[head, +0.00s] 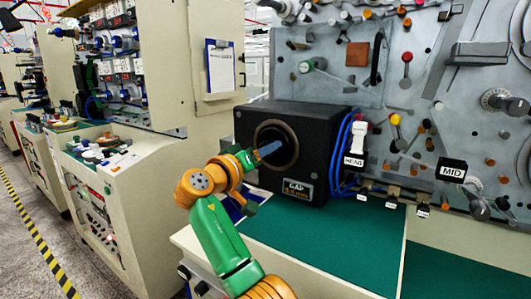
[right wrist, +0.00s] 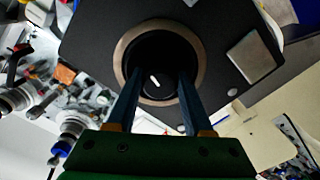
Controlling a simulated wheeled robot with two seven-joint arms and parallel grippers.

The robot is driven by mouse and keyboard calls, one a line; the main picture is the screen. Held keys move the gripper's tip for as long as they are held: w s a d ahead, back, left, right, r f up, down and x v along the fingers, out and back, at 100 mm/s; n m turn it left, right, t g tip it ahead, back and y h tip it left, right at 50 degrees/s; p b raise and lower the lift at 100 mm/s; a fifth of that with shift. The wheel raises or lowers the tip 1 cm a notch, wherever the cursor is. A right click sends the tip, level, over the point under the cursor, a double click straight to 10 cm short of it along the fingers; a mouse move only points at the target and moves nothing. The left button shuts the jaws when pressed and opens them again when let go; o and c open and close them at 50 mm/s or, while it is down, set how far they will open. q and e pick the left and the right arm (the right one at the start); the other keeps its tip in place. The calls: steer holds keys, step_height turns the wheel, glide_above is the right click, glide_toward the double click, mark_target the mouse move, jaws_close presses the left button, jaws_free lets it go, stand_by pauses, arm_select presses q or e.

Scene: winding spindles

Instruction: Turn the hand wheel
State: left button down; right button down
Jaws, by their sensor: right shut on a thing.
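The hand wheel (head: 286,136) is a dark round knob set in a bronze ring on the front of a black box (head: 318,130) labelled GAP. In the right wrist view the dark wheel (right wrist: 157,62) with a short white mark sits in the middle of the ring. My right gripper (head: 268,149) reaches the wheel from the lower left. Its two blue fingers (right wrist: 160,76) lie on either side of the wheel and are shut on it. The fingers hide part of the wheel in the head view. My left gripper is out of view.
The box stands at the back of a green-topped table (head: 330,240), whose front is clear. Blue cables (head: 345,150) run along the box's right side. A grey panel (head: 440,100) with knobs and levers rises behind. A cream cabinet (head: 175,70) with a clipboard (head: 220,67) stands left.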

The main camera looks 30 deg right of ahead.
steer(key=shift+c, duration=1.5)
jaws_free()
steer(key=b+v, duration=0.2)
steer(key=v, duration=0.5)
steer(key=shift+b, duration=0.35)
